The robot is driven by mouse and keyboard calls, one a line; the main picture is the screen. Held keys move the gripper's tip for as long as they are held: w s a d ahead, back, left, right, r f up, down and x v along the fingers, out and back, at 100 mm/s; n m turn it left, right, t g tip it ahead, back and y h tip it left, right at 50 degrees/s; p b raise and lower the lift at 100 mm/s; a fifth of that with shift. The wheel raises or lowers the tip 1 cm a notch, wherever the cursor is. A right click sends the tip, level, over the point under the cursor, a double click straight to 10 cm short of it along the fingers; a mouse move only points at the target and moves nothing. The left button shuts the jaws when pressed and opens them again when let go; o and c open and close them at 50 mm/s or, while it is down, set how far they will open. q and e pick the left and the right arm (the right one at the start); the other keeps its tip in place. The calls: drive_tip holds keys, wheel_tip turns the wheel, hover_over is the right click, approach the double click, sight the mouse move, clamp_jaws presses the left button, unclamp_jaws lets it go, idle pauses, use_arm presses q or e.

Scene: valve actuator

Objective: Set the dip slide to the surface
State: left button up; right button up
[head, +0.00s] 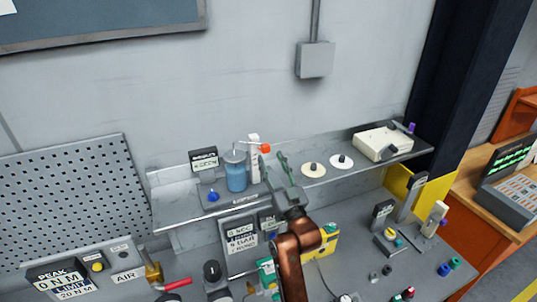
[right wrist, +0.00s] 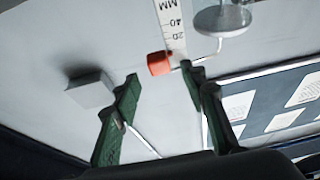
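The dip slide shows as an orange-red knob (head: 265,148) on an upright white scale (head: 253,155), with a thin bent wire reaching over a jar of blue liquid (head: 236,178). In the right wrist view the knob (right wrist: 159,64) sits low on the scale (right wrist: 172,22), which appears upside down. My right gripper (head: 274,161) is open, just right of the scale. In the right wrist view its fingertips (right wrist: 160,72) stand on either side of the knob, with no clear contact. A pale disc (right wrist: 223,20) shows by the wire. The wire's tip is too small to judge. My left gripper is out of view.
The grey shelf (head: 175,210) also holds a small sign (head: 204,160), a blue knob (head: 213,196), two pale discs with dark knobs (head: 314,170) and a cream box (head: 383,145). The bench below is crowded with gauges, valves and knobs.

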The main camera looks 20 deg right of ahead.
drive_tip(key=v, duration=0.8)
drive_tip(key=shift+s+d, duration=0.15)
drive_tip(key=shift+s, duration=0.05)
